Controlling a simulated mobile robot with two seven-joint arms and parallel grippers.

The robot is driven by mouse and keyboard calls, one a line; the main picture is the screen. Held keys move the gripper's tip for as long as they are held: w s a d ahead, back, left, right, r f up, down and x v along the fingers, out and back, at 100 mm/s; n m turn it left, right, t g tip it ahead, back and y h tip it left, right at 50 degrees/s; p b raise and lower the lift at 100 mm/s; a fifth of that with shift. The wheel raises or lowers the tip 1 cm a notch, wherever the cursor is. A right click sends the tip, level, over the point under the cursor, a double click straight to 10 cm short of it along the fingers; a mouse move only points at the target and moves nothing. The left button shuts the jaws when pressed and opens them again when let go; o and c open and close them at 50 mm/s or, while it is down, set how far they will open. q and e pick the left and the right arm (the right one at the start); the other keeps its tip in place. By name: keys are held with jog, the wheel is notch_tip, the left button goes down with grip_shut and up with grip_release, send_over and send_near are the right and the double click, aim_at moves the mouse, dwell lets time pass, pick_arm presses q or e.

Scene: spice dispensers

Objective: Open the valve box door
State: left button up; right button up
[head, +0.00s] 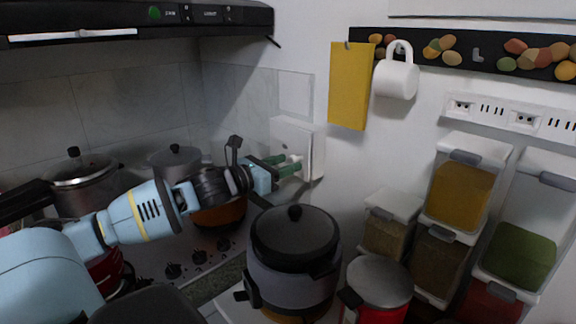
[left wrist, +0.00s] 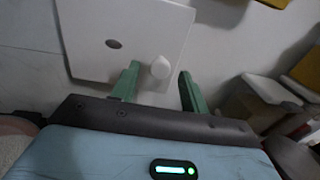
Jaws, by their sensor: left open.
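The valve box (head: 305,140) is a white box on the wall, above the back right corner of the stove. Its white door (left wrist: 120,38) fills the upper middle of the left wrist view, with a dark oval hole and a round white knob (left wrist: 160,67). The door looks closed. My left gripper (head: 290,165) reaches the box front from the left. I cannot tell whether a finger touches the knob. My right gripper is not in view.
A dark rice cooker (head: 293,262) stands below and in front of my left gripper. Pots (head: 83,170) stand on the stove at left. Spice dispensers (head: 460,195) stand at right. A yellow board (head: 348,88) and a white mug (head: 397,75) hang on the wall.

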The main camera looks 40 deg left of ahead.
pick_arm(q)
jog(key=shift+w, duration=0.3)
grip_shut()
dwell(0.3)
